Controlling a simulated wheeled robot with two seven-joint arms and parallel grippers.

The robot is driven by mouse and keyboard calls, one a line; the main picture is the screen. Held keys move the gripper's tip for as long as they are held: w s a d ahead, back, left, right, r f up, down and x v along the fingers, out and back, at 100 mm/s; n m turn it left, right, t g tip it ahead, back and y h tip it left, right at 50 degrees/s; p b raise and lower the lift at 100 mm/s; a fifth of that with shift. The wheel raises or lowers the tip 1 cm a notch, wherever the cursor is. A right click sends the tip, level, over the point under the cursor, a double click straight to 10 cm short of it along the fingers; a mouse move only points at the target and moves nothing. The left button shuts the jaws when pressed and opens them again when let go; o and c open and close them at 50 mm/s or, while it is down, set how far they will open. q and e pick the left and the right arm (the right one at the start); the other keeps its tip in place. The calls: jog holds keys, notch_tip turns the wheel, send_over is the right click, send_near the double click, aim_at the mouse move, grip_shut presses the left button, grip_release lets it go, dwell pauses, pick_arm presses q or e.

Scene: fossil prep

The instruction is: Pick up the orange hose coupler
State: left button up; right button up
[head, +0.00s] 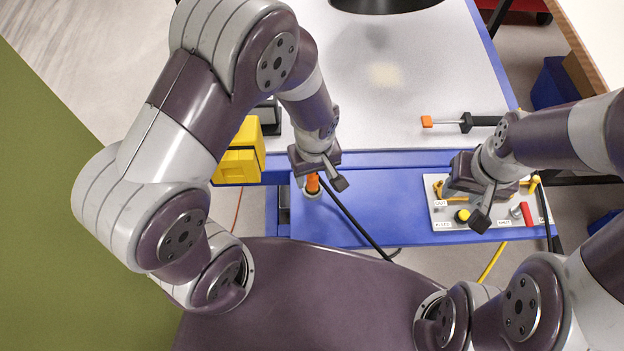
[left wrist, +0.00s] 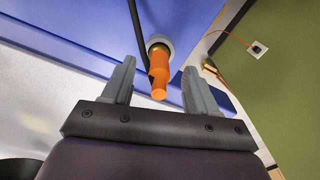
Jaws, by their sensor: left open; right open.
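The orange hose coupler (head: 312,184) stands on the blue shelf in front of the table, in a pale round holder (head: 312,194). My left gripper (head: 322,184) is directly above it and hides part of it in the head view. In the left wrist view the coupler (left wrist: 159,72) shows between the two open fingers of the left gripper (left wrist: 160,88), with no visible contact. A black hose (head: 355,222) runs beside it across the shelf. My right gripper (head: 482,208) is open and empty over the panel at the right.
A white panel (head: 447,221) with a yellow button, a red handle and fittings sits on the blue shelf (head: 375,200) at the right. A yellow case (head: 240,158) is left of the coupler. A black tool with an orange tip (head: 465,122) lies on the grey table (head: 400,95).

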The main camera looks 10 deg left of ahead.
aim_at(313, 179)
pick_arm(q)
jog(key=f, duration=0.4)
jog(key=shift+w+a, duration=0.3)
jog(key=shift+a, duration=0.1)
jog(key=shift+w+d, duration=0.15)
jog(key=shift+d, duration=0.15)
jog(key=c, duration=0.4)
jog(key=shift+s+a, duration=0.2)
jog(key=shift+a, duration=0.05)
grip_shut()
jog(key=shift+w+d, duration=0.1)
notch_tip(313, 179, up, 10)
jog(key=shift+r+b, duration=0.1)
jog(key=shift+b, duration=0.25)
